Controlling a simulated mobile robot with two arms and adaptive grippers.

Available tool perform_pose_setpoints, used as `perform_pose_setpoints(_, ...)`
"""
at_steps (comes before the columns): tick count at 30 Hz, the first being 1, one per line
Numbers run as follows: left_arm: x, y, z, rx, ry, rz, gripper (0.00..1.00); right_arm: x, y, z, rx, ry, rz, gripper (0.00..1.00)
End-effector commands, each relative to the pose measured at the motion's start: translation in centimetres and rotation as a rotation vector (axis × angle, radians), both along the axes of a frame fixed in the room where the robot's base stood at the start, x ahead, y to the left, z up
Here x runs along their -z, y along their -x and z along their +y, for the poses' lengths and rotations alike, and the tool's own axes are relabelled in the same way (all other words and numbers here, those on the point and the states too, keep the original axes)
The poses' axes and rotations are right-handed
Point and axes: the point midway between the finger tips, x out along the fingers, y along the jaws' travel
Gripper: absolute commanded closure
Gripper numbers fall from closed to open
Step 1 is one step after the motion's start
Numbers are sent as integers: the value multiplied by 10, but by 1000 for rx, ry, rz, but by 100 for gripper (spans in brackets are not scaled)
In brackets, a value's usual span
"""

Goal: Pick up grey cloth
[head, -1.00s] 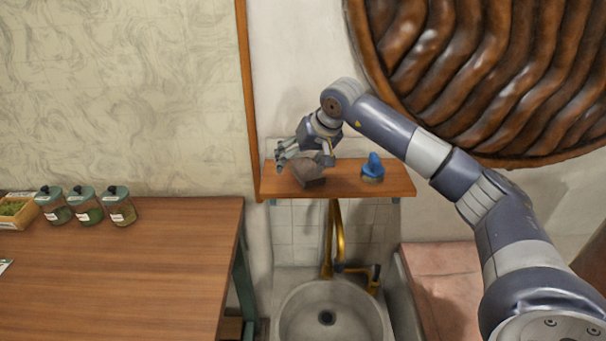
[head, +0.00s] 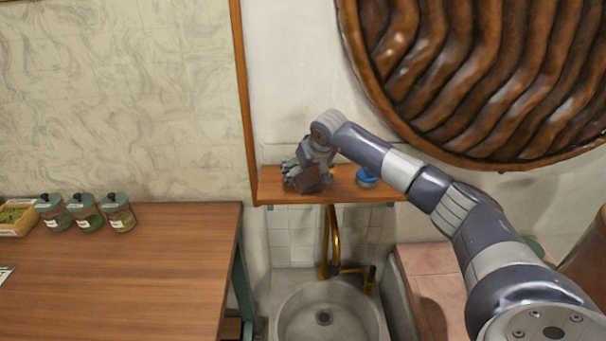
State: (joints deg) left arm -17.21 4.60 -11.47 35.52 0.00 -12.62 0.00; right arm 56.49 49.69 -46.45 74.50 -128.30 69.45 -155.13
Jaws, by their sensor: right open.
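The grey cloth (head: 307,183), a brownish-grey folded lump, sits on the small wooden shelf (head: 338,190) above the sink. My right gripper (head: 305,176) is open and right at the cloth, with its fingers around the upper part of it. The gripper hides much of the cloth, and I cannot tell whether the fingers touch it. My left gripper is not in view.
A blue-handled brush (head: 367,178) stands on the shelf to the right of the cloth, partly behind my arm. Below are a brass tap (head: 332,245) and a round sink (head: 291,312). A wooden table (head: 120,270) with jars (head: 86,213) is at left.

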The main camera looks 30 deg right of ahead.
Motion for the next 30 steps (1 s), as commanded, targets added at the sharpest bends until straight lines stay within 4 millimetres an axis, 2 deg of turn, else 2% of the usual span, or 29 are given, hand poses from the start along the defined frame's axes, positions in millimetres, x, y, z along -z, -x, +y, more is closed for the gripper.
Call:
perform_pose_setpoints(9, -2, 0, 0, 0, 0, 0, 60, 7, -3, -1, 0, 0, 0, 20)
perform_pose_setpoints(11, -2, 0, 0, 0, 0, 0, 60, 7, -3, -1, 0, 0, 0, 31)
perform_pose_setpoints(15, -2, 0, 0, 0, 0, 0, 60, 7, -3, -1, 0, 0, 0, 63)
perform_pose_setpoints(16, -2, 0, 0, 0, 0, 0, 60, 7, -3, -1, 0, 0, 1, 66)
perform_pose_setpoints(19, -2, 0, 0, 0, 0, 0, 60, 6, -3, -1, 0, 0, 1, 66)
perform_pose_setpoints(20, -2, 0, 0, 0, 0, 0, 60, 7, -3, -1, 0, 0, 1, 70)
perform_pose_setpoints(30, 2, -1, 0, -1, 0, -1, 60, 2, -4, -1, 1, 1, 0, 70)
